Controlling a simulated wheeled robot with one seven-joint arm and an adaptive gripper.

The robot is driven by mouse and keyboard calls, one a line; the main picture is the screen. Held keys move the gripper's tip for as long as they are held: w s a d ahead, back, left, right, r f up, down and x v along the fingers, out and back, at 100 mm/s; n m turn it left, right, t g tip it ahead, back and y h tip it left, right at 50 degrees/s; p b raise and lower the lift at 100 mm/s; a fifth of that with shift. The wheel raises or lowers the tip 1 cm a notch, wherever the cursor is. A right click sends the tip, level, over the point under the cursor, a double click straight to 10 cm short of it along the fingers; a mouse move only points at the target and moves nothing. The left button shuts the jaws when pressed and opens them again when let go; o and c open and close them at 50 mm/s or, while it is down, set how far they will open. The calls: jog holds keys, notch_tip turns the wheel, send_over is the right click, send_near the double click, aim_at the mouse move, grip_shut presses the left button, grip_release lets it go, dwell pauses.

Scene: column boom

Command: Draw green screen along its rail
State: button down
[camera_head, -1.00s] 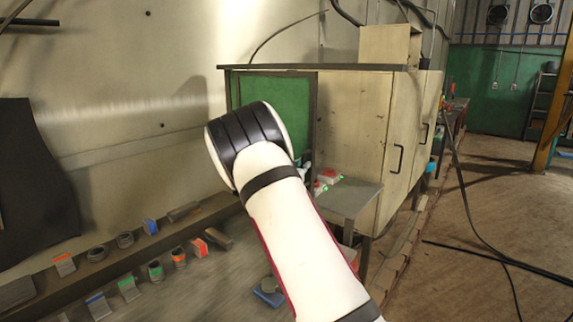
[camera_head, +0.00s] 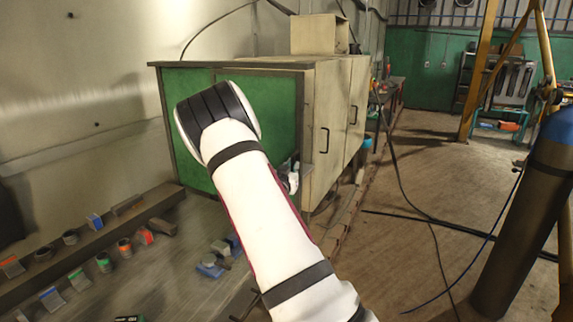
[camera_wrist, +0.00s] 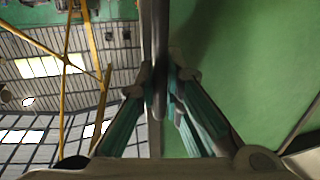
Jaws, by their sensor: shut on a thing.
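The green screen (camera_head: 278,112) hangs across the front of a pale cabinet, under its dark top edge (camera_head: 230,66). Green spans nearly the whole front, with a dark upright at its right end by the cabinet corner. My arm covers much of its middle and lower part. In the wrist view the green sheet (camera_wrist: 250,60) fills the right side. My gripper (camera_wrist: 160,85) is shut on the dark upright edge bar (camera_wrist: 160,35) of the screen, one finger on each side.
The cabinet (camera_head: 335,115) has handled doors on its right side. A blue-topped gas cylinder (camera_head: 530,210) stands at right. Hoses (camera_head: 440,225) cross the open floor. Rolls and small blocks (camera_head: 105,262) lie at lower left.

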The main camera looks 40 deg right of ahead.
jog(key=shift+s, duration=0.1)
jog(key=c, duration=1.7)
grip_release()
jog(key=v, duration=1.2)
